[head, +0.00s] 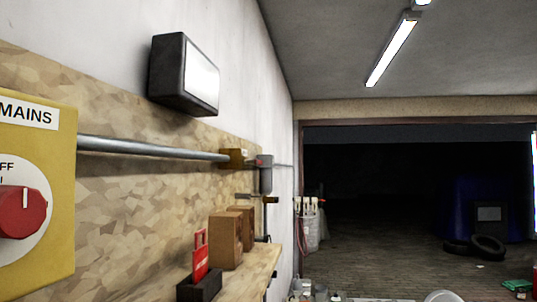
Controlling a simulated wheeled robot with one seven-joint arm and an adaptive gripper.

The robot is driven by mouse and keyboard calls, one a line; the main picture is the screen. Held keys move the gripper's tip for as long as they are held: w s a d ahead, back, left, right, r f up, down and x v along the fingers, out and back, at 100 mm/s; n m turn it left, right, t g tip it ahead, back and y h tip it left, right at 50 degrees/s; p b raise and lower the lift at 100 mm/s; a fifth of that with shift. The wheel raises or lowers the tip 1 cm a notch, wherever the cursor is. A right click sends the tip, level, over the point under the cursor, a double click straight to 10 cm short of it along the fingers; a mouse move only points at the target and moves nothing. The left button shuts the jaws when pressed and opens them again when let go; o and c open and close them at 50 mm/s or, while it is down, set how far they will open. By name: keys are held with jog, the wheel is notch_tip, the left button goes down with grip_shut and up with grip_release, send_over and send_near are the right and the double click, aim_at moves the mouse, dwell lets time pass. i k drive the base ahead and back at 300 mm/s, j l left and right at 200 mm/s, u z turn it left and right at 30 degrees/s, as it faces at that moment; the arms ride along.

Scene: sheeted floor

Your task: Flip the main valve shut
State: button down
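A yellow box (56,150) labelled "MAINS" is at the left edge of the head view, partly cut off. It carries a red rotary knob (20,213) on a white dial, with part of the word "OFF" above it. The knob's white mark points roughly up. A grey pipe (150,149) runs along the wall from beside the box to a small brownish fitting (232,158). Past it hang a grey cylinder (265,178) and a small brass-coloured part (270,199). I cannot tell whether any of these is the main valve. My gripper is not in view.
A wooden shelf (262,272) along the left wall holds brown blocks (226,240) and a dark holder (199,287) with a red item (200,256). Bottles (308,290) stand low at bottom centre. Tyres (484,246) lie on the far floor. The middle floor looks clear.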

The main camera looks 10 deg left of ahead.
aim_at(256, 162)
jog(key=i+l, duration=0.1)
jog(key=i, duration=1.8)
